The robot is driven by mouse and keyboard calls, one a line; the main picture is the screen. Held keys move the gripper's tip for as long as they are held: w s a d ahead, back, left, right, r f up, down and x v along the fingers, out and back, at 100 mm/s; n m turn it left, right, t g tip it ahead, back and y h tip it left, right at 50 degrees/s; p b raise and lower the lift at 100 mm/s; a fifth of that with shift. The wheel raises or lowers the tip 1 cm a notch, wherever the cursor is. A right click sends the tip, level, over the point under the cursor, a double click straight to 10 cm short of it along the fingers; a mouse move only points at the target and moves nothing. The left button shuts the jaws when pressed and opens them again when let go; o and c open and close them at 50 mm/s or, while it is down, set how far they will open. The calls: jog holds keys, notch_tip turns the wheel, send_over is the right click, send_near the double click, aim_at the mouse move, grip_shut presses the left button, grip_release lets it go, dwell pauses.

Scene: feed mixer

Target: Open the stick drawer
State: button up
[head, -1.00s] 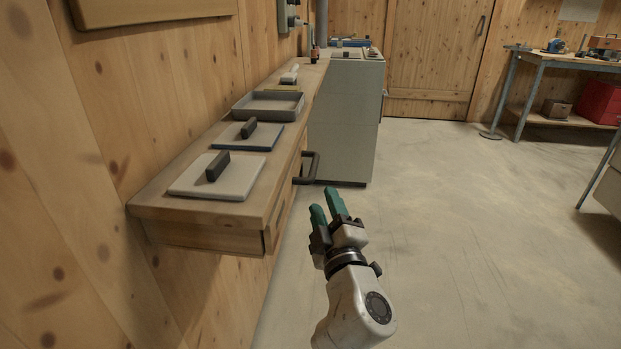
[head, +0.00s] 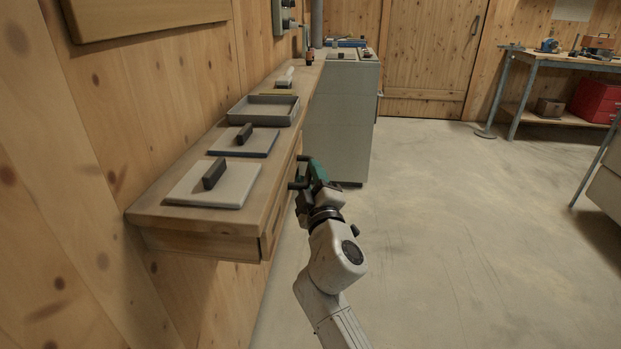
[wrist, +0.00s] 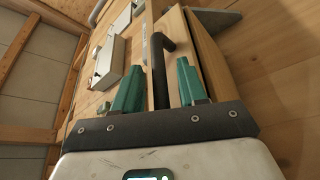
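The drawer is set under the edge of the long wooden wall shelf (head: 200,222), and its wooden front (head: 284,203) faces right. Its dark bar handle (head: 297,186) stands out from the front and is partly hidden by my gripper. My gripper (head: 314,172), with green fingers, is at the handle in the head view. In the wrist view, the fingers of my gripper (wrist: 160,85) are apart. The dark handle (wrist: 158,70) runs between them, with a visible gap to each finger.
On the shelf lie a pale board with a dark grip (head: 212,185), a darker board with a grip (head: 244,142) and a grey tray (head: 263,110). A grey cabinet (head: 340,120) stands beyond the handle. The floor to the right is clear.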

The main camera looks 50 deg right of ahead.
grip_shut()
dwell(0.3)
jog(key=shift+s, duration=0.1)
